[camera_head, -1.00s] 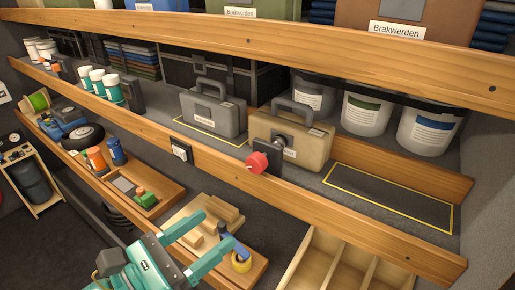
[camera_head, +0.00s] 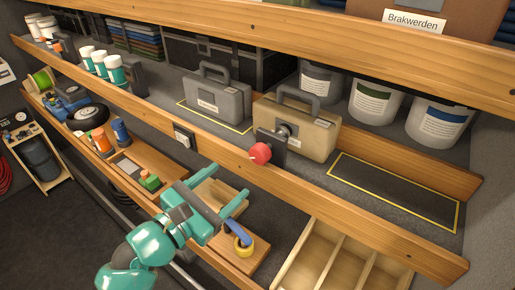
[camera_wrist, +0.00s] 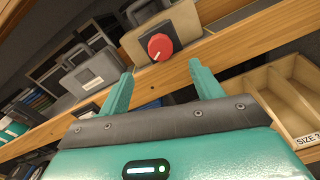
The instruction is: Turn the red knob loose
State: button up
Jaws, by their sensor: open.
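The red knob (camera_head: 260,153) sits on a dark mount at the wooden front rail (camera_head: 330,192) of the middle shelf, in front of a tan case (camera_head: 297,125). In the wrist view the red knob (camera_wrist: 160,46) has a pale mark at its lower left and lies beyond my fingertips. My gripper (camera_head: 229,183) is teal, open and empty. It is below and to the left of the knob, apart from it. In the wrist view my gripper (camera_wrist: 162,82) shows both fingers spread, with the knob above the gap between them.
A grey case (camera_head: 217,98) stands left of the tan case. A light switch-like box (camera_head: 184,137) is on the rail. A yellow-outlined patch (camera_head: 390,190) of shelf is empty.

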aim_at(256, 157)
jog(key=p+x, duration=0.3)
jog(key=x, duration=0.6)
jog(key=shift+w+d+r+p, duration=0.15)
jog(key=shift+w+d+p, duration=0.1)
jog(key=shift+p, duration=0.15)
jog(key=shift+x, duration=0.8)
jog(key=c, duration=1)
